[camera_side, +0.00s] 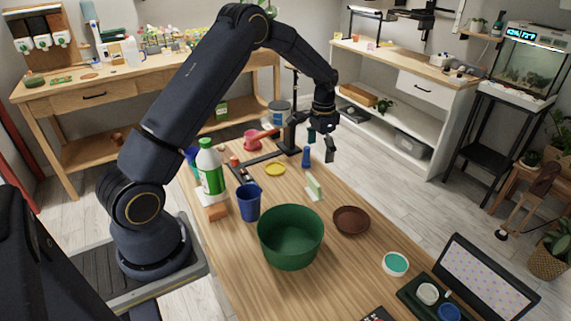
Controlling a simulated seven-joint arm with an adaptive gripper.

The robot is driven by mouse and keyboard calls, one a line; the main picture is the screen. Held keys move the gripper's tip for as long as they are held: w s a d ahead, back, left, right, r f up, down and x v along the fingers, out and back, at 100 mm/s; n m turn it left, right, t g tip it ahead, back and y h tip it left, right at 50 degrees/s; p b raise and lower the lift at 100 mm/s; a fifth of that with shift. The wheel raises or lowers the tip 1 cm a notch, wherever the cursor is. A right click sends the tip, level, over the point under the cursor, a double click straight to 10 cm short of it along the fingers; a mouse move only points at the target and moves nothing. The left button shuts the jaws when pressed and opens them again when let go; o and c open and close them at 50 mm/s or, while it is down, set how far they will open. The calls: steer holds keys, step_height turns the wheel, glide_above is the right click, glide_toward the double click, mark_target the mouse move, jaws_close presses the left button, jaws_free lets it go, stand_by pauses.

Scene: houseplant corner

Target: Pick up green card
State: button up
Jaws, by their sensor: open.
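A pale green upright piece (314,184), which looks like the green card, stands on or beside a small white piece (312,195) near the middle of the wooden table (345,260). It is too small to tell how it is held there. My gripper (320,148) is open and empty, with its dark fingers pointing down. It hangs above the far end of the table, beyond the card in the picture and apart from it. Nothing hides the card from this side.
A green pot (291,240), blue cup (248,203) and brown saucer (351,220) stand nearer the camera. A dark blue bottle-like object (306,157) and a yellow dish (275,169) are behind the card. A white-green bottle (210,170) stands left.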

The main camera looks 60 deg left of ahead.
mark_target(314, 180)
step_height(314, 180, down, 9)
steer(key=shift+s+r, duration=0.1)
steer(key=f, duration=0.5)
steer(key=shift+s+a+f, duration=0.15)
steer(key=shift+s+a, duration=0.05)
steer(key=shift+s, duration=0.15)
steer(key=c, duration=0.9)
